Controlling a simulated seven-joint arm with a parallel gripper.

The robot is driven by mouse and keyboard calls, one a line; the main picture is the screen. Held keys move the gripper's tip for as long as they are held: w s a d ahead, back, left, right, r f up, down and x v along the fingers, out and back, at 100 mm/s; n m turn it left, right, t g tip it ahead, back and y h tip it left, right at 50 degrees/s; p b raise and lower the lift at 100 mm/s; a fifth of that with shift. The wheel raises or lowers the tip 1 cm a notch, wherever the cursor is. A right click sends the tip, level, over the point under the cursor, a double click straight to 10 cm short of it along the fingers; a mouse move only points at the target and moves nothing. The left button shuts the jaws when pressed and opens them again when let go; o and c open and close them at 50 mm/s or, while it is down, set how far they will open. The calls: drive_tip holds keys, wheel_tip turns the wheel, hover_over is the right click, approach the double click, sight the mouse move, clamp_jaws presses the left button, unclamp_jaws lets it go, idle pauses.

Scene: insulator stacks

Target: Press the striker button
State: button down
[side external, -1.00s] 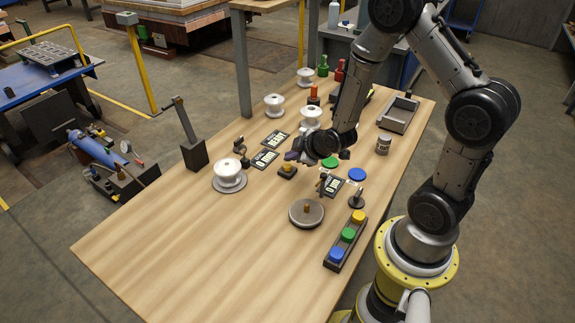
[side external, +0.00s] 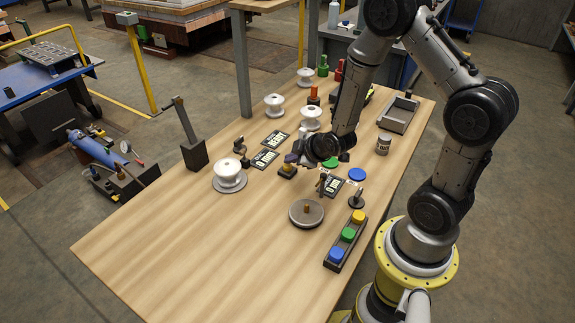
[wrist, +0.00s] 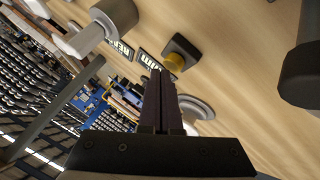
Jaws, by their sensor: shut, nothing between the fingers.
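A yellow button on a dark square base (side external: 287,171) stands on the wooden table beside two black label plates. I take it for the striker button, though nothing in view names it so. It also shows in the wrist view, where the yellow button (wrist: 175,62) sticks out from its dark base (wrist: 181,48). My gripper (side external: 292,159) is shut and empty, close above the button in the side view. In the wrist view, the shut fingertips (wrist: 160,75) are just below the yellow button in the picture. I cannot tell whether they touch it.
A white insulator on a round plate (side external: 229,176) stands to the left, with a lever post (side external: 187,135) behind. Label plates (side external: 265,158) lie close by. A round grey disc (side external: 306,213) and a block of coloured buttons (side external: 346,241) are nearer. The front left tabletop is clear.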

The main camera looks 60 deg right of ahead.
drive_tip(key=shift+f, duration=0.6)
idle(0.6)
idle(0.3)
drive_tip(key=shift+r, duration=1)
drive_tip(key=shift+r, duration=0.1)
drive_tip(key=shift+r, duration=2.45)
